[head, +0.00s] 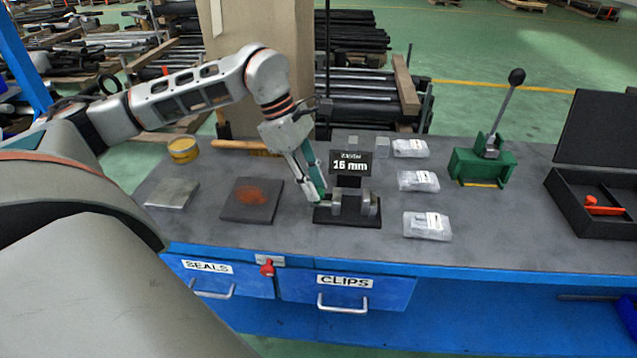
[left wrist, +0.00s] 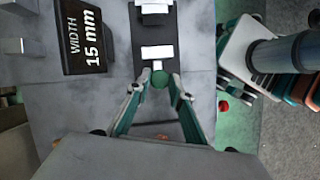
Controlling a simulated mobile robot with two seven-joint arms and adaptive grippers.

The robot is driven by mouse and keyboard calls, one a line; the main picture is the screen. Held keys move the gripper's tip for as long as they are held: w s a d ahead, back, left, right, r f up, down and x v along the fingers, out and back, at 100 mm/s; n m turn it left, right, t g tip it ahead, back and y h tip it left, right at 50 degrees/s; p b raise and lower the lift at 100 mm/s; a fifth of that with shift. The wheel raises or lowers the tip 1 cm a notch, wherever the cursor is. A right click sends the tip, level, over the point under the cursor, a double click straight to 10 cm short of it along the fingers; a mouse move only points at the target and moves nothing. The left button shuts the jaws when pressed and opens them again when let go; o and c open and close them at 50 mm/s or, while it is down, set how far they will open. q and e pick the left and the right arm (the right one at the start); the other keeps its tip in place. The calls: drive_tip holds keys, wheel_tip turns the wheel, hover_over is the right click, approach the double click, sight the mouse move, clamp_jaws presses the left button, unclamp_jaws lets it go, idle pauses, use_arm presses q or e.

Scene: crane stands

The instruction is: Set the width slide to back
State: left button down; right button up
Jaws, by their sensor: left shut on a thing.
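The width slide is a small grey metal fixture (head: 350,205) on a black base plate near the table's front edge. A dark display (head: 351,163) stands behind it in the head view. In the left wrist view the display (left wrist: 85,38) reads WIDTH 15 mm. The slide has a round green knob (left wrist: 160,80), next to a light block on a dark track (left wrist: 143,32). My left gripper (head: 322,202) reaches down at the fixture's left side. In the left wrist view its fingertips (left wrist: 160,88) are closed on the knob. My right gripper is out of view.
A dark plate with an orange-brown patch (head: 252,200) and a grey plate (head: 172,193) lie to the left. Several clear packs (head: 427,226) lie right of the fixture. A green lever tool (head: 484,165) and black tray (head: 560,215) stand farther right. Drawers (head: 345,292) are below.

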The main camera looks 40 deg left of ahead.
use_arm(q)
drive_tip(key=c, duration=2.1)
unclamp_jaws()
drive_tip(key=shift+a, duration=0.15)
drive_tip(key=shift+c, duration=0.2)
drive_tip(key=o, duration=0.4)
drive_tip(key=shift+s+a, duration=0.15)
drive_tip(key=shift+c, duration=0.2)
drive_tip(key=v, duration=1.2)
